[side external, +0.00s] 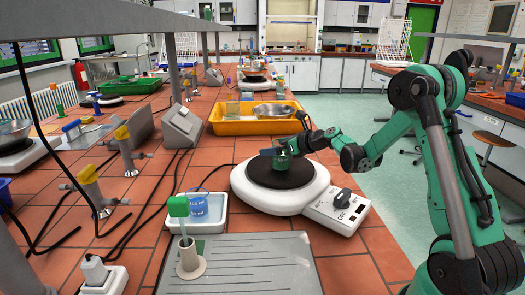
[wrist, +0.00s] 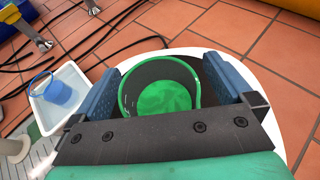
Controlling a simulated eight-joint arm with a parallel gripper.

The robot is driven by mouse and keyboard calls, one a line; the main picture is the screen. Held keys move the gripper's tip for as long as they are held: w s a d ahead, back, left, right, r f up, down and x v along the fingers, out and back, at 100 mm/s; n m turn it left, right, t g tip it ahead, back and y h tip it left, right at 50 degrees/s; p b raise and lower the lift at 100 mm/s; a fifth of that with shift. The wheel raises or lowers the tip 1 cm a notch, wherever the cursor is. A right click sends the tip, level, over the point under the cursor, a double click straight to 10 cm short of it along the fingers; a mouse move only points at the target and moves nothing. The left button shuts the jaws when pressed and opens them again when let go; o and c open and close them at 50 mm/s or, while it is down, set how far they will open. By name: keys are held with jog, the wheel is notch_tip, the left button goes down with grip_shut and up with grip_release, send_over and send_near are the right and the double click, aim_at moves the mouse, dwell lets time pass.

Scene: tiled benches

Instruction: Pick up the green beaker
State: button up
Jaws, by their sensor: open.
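The green beaker (side external: 281,161) stands on the dark plate of the white hotplate (side external: 252,196) in the side view. The beaker also shows in the wrist view (wrist: 166,92), seen from above with a green inside. My gripper (wrist: 160,80) is open, with one blue finger on the left and one on the right of the beaker. The side view also shows my gripper (side external: 274,152) at the beaker's upper part. A gap shows on the left between finger and beaker; contact on the right is hard to tell. The beaker's near wall is partly hidden by the gripper body.
A white tray (side external: 223,222) with a blue beaker (side external: 199,207) stands left of the hotplate. A green-topped item (side external: 179,207) stands in front. A yellow tray (side external: 222,122) with a metal bowl is behind. Gas taps and dark cables lie at left.

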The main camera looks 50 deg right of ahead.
jog(key=shift+w+f, duration=0.1)
jog(key=shift+w, duration=0.1)
jog(key=c, duration=1.5)
jog(key=shift+o, duration=0.2)
